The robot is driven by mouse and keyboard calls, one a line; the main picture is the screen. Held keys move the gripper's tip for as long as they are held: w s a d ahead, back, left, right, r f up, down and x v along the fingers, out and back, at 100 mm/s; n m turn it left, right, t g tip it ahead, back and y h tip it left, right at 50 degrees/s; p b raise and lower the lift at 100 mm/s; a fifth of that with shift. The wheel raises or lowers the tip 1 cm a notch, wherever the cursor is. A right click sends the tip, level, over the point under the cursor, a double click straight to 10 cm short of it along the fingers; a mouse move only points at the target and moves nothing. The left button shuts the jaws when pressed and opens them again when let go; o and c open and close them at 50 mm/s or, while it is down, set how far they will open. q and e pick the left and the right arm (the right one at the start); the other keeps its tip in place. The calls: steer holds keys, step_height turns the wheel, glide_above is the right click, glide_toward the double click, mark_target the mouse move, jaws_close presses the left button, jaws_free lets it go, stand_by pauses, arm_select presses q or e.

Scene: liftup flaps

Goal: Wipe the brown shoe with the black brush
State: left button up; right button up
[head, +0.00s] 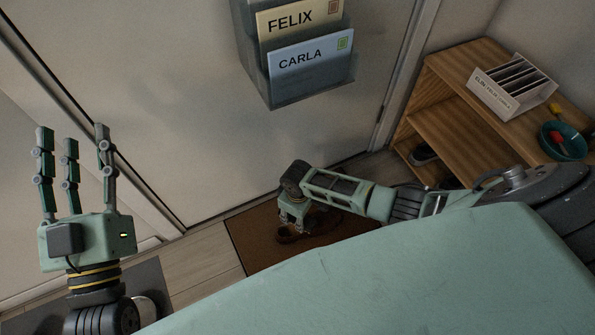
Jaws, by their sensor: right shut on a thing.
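The brown shoe (322,226) lies on the brown doormat, low in the middle of the head view, partly hidden by my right arm. My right gripper (291,225) points down at the left end of the shoe. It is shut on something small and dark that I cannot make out. The black brush cannot be told apart there. My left gripper (73,137) is raised at the left, fingers up and spread, open and empty, well away from the shoe.
The doormat (250,240) lies before a pale door (190,110) with a grey letter holder (310,80). A wooden shelf (455,100) at the right bears a white sorter (512,85) and a teal bowl (563,141). A dark shoe (424,154) sits inside. Bare floor (205,262) shows left of the mat.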

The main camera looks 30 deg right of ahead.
steer(key=shift+r+p, duration=1)
steer(key=shift+p, duration=0.1)
arm_select(q)
step_height(320, 180, down, 13)
steer(key=a+g+y, duration=0.2)
steer(key=g, duration=0.5)
steer(key=shift+a+f+g+y, duration=0.2)
steer(key=shift+g+y, duration=0.1)
steer(key=shift+y, duration=0.1)
arm_select(e)
steer(key=shift+r, duration=0.25)
arm_select(q)
steer(key=shift+s, duration=0.15)
